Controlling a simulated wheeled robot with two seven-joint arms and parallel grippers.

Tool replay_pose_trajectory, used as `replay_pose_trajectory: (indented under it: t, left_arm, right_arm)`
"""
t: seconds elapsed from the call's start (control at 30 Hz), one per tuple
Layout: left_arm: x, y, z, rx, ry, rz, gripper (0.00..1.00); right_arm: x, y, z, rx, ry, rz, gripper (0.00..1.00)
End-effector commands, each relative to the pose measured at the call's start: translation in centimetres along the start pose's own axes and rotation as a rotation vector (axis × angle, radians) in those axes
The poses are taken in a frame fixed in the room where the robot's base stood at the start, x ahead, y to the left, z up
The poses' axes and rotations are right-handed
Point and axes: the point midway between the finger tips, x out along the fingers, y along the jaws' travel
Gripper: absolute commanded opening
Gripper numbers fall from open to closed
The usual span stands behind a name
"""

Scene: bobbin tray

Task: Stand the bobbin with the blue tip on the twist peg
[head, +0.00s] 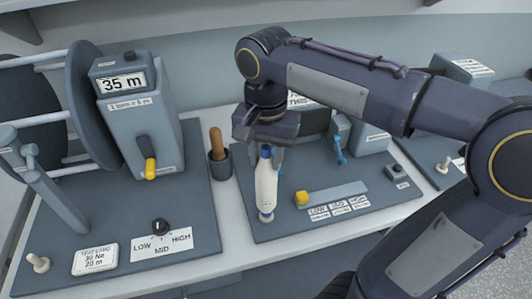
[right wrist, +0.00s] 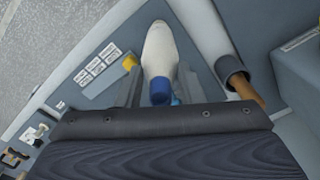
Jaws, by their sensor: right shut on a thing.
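The white bobbin with the blue tip (head: 266,185) is held upright by my right gripper (head: 265,158), whose fingers are shut around its upper part. The blue tip shows just below the palm. In the right wrist view the bobbin (right wrist: 160,48) points away from the palm, with its blue tip (right wrist: 160,92) nearest. My left gripper is not in view.
A dark cup (head: 219,166) with a wooden-handled tool stands left of the bobbin. Other cream pegs stand at the left (head: 38,263) and right (head: 443,165). A reel machine (head: 140,120) fills the left.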

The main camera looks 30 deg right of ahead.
Motion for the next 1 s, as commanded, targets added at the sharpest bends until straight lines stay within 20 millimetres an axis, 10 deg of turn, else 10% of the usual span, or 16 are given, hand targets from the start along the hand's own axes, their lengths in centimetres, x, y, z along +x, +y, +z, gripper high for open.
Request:
replay_pose_trajectory:
  t: [0.3,0.33,0.5,1.0]
  left_arm:
    - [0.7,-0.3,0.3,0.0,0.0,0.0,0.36]
    - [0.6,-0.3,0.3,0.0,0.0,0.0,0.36]
    - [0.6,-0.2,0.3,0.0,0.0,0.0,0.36]
    - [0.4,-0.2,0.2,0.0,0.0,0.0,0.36]
  right_arm:
    - [1.1,0.0,0.0,0.0,0.0,0.001,0.0]
    - [1.0,0.0,0.0,0.0,0.0,0.0,0.37]
    - [0.9,0.0,0.0,0.0,0.0,0.001,0.59]
    - [-1.8,-0.1,0.0,0.0,0.002,-0.003,0.59]
